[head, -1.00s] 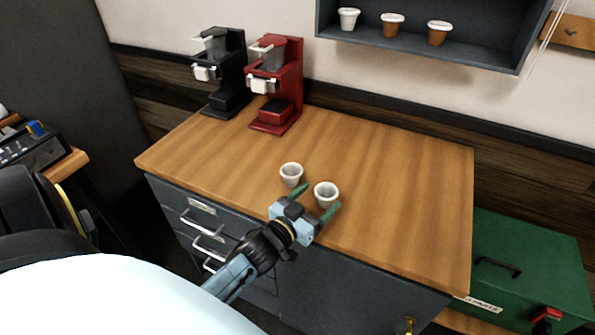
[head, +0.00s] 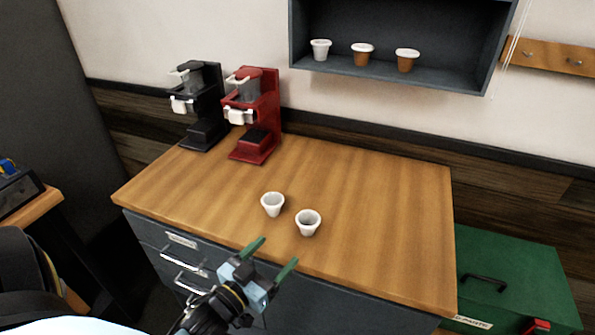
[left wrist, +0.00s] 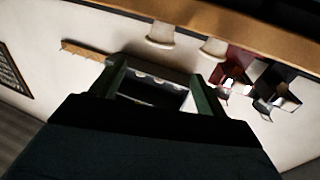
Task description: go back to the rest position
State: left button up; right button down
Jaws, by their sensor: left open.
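My left gripper (head: 271,259) is open and empty, with green fingers, in front of the counter's front edge in the head view. It is apart from the two white cups. One white cup (head: 272,204) stands upright on the wooden counter (head: 370,215). The other white cup (head: 308,222) stands to its right, nearer the front edge. In the left wrist view the open fingers (left wrist: 160,80) show with nothing between them, and the cups (left wrist: 160,36) show beyond near the counter edge. My right gripper is in neither view.
A black brewer (head: 200,108) and a red brewer (head: 255,115) stand at the counter's back left. A wall shelf (head: 400,35) holds a white cup and two brown cups. A green case (head: 515,280) sits at the right. The counter's right half is clear.

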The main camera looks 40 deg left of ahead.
pick_arm(q)
jog(key=s+d+f+m+g, duration=0.1)
jog(key=s+d+f+g, duration=0.1)
jog(key=s+d+g, duration=0.35)
jog(key=s+d+f+m+g, duration=0.1)
jog(key=s+d+g, duration=0.1)
jog(key=s+g, duration=0.65)
notch_tip(320, 180, down, 26)
jog(key=s+g+b, duration=0.2)
jog(key=s+a+f+g, duration=0.1)
jog(key=s+a+f, duration=0.1)
jog(key=s+f, duration=1.3)
jog(key=shift+s+a+f+b, duration=0.15)
jog(key=shift+s+f+b, duration=0.2)
jog(key=shift+f, duration=0.35)
jog(key=shift+w, duration=0.1)
